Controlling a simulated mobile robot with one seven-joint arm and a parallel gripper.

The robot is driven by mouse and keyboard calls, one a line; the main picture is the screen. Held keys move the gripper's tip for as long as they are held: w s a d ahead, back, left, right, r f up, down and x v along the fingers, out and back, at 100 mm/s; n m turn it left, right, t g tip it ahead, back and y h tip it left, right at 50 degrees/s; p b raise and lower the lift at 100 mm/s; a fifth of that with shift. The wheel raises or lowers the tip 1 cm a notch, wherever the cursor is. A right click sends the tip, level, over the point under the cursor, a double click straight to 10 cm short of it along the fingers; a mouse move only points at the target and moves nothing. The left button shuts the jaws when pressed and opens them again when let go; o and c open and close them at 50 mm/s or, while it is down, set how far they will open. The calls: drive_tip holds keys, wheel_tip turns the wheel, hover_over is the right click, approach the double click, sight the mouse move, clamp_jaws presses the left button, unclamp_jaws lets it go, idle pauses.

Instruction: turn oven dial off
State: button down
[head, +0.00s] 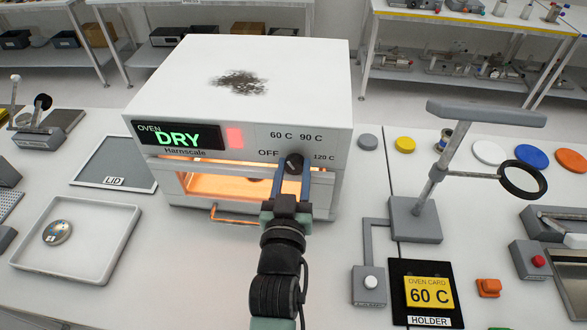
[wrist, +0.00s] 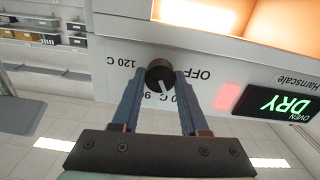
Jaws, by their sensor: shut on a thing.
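The black oven dial (head: 293,160) is on the right of the white oven's (head: 330,110) front panel. My gripper (head: 294,172) reaches it from the front, with one blue finger on each side, shut on it. In the wrist view, which is turned upside down, the dial (wrist: 160,70) sits between the fingertips (wrist: 162,76). A white line on the dial points down in that view, toward the side with the 60 C and 90 C labels. I cannot tell exactly which mark it meets. The panel reads OFF, 60 C, 90 C and 120 C around the dial.
The oven display (head: 180,137) reads DRY in green beside a red light (head: 235,138). The oven window glows orange above a handle (head: 225,216). A tray (head: 110,255) and lid (head: 115,165) lie left; a stand (head: 415,215) and card holder (head: 427,312) are right.

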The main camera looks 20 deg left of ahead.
drive_tip(key=shift+n, duration=0.4)
drive_tip(key=n+p, duration=0.2)
drive_tip(key=n, duration=0.3)
drive_tip(key=shift+a+r+n, duration=0.1)
drive_tip(key=shift+n, duration=0.2)
drive_tip(key=n+p, duration=0.2)
drive_tip(key=n, duration=0.3)
drive_tip(key=shift+n, duration=0.3)
drive_tip(key=shift+c, duration=2.1)
unclamp_jaws()
drive_tip(key=shift+s+f, duration=0.1)
drive_tip(key=shift+f, duration=0.1)
